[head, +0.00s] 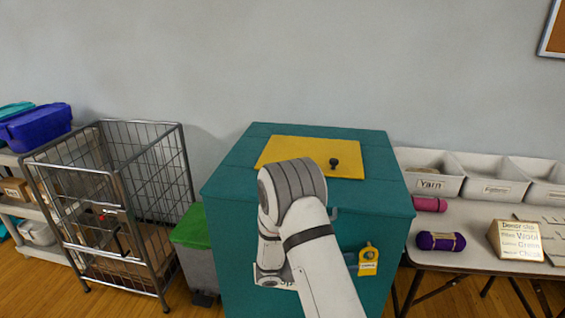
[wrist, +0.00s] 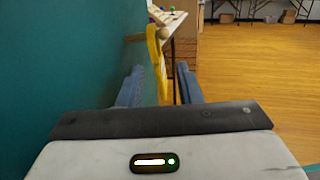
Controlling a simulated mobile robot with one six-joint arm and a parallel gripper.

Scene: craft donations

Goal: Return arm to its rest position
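My arm reaches in front of a teal box (head: 230,185) in the head view, and its white links cover part of the front face. A yellow padlock-shaped tag (head: 368,259) hangs on the box front, right of my arm. A yellow lid (head: 290,148) with a dark knob lies on the box top.
A wire cage cart (head: 120,190) and a green-lidded bin (head: 192,228) stand left of the box. At right, a table (head: 470,215) holds white bins (head: 490,180), purple yarn (head: 440,241) and a donor slip sign (head: 516,240). The wrist view shows open wooden floor (wrist: 260,70) at right.

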